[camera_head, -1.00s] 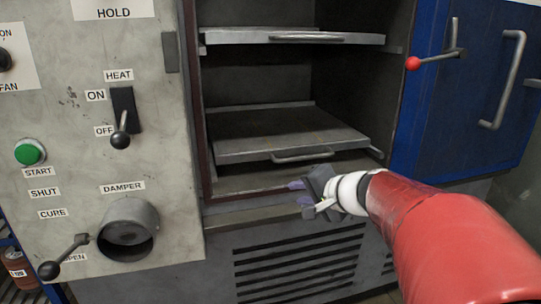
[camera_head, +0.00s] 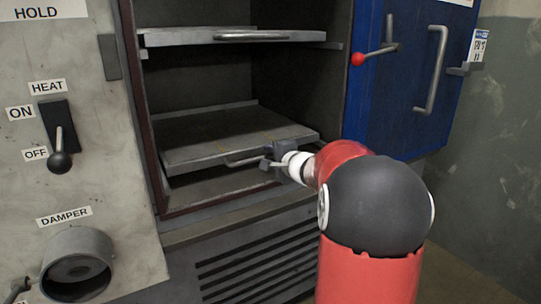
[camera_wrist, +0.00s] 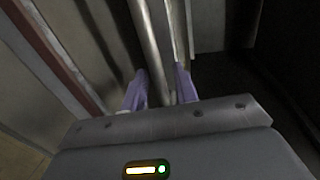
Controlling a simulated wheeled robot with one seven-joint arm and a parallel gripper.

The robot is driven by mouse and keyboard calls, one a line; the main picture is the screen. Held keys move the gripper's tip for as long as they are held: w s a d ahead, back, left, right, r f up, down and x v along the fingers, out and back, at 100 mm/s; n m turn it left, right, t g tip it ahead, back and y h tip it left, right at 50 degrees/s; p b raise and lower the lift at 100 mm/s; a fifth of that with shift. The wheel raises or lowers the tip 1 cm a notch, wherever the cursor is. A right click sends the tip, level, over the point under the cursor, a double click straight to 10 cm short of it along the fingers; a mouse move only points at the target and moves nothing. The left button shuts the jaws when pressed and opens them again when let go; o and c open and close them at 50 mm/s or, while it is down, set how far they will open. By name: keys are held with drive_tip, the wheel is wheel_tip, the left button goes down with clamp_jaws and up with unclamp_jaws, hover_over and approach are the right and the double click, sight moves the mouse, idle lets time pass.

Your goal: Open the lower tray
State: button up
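The lower tray (camera_head: 215,135) is a grey metal shelf inside the open oven, with a bar handle (camera_head: 240,162) on its front edge. My gripper (camera_head: 268,162) is at the right part of this handle, partly hiding it. In the wrist view, the two purple fingertips of my gripper (camera_wrist: 160,88) stand apart, one on each side of a grey bar (camera_wrist: 148,40) that looks like the handle. A gap shows beside the bar, so the fingers do not look closed on it. Exact contact is hard to tell.
An upper tray (camera_head: 235,36) with its own handle sits above. The blue oven door (camera_head: 405,85) stands open on the right, with a red-knobbed lever (camera_head: 358,59). A control panel (camera_head: 60,190) with a heat switch and damper is on the left.

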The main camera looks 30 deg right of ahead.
drive_tip(key=shift+w, duration=0.15)
clamp_jaws()
drive_tip(key=shift+f, duration=0.1)
